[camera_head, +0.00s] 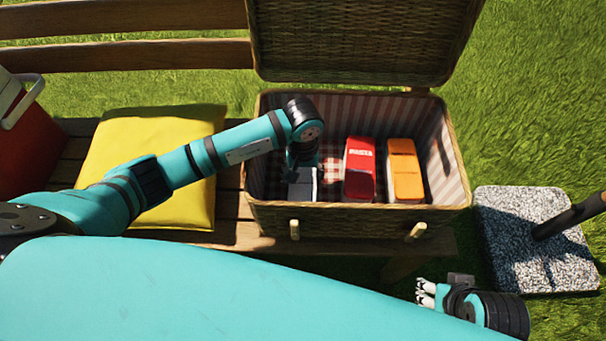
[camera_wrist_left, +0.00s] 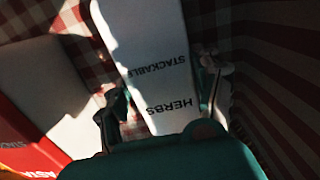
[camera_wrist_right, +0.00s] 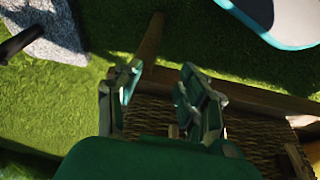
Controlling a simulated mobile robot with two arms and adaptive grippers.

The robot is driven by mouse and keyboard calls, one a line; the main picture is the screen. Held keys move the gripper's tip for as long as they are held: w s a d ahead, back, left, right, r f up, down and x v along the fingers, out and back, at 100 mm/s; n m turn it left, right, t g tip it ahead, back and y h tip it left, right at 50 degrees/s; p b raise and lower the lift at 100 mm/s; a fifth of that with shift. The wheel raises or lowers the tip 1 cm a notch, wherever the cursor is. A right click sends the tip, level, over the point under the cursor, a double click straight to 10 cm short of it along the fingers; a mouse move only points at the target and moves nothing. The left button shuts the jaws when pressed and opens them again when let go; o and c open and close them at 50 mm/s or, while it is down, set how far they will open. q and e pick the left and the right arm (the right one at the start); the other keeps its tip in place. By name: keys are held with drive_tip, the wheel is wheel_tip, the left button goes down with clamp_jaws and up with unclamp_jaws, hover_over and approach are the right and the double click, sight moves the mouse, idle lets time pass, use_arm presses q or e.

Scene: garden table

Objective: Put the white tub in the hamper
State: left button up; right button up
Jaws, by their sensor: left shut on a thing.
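The white tub, lettered "STACKABLE HERBS", fills the middle of the left wrist view (camera_wrist_left: 150,40). My left gripper (camera_head: 302,168) reaches down inside the left part of the open wicker hamper (camera_head: 350,219). Its fingers lie on both sides of the tub in the left wrist view, shut on it. In the head view the tub (camera_head: 302,186) shows as a small pale shape below the gripper, partly hidden by it. Whether it touches the hamper floor I cannot tell. My right gripper (camera_head: 425,292) is outside, in front of the hamper, empty, with its fingers apart.
A red pasta package (camera_head: 359,170) and an orange package (camera_head: 405,172) stand in the hamper, right of the tub. The raised lid (camera_head: 355,40) is behind. A yellow cushion (camera_head: 150,150) lies on the bench to the left. A speckled stone base (camera_head: 520,225) stands at the right.

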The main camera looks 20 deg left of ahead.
sight(303, 176)
use_arm(q)
drive_tip(key=shift+r, duration=0.1)
drive_tip(key=o, duration=1.3)
use_arm(e)
drive_tip(key=shift+w+a+r+t, duration=0.1)
drive_tip(key=shift+w+t, duration=0.1)
drive_tip(key=shift+w, duration=0.2)
drive_tip(key=shift+w+a+r+t, duration=0.1)
drive_tip(key=shift+w+t, duration=0.1)
drive_tip(key=shift+w, duration=0.15)
use_arm(q)
drive_tip(key=shift+w+r, duration=0.15)
drive_tip(key=shift+r, duration=0.7)
drive_tip(key=shift+r+p, duration=1.15)
drive_tip(key=shift+r, duration=4.05)
use_arm(e)
drive_tip(key=shift+s+d+r+g, duration=0.1)
drive_tip(key=shift+s+d+g, duration=0.05)
drive_tip(key=shift+s+g, duration=0.35)
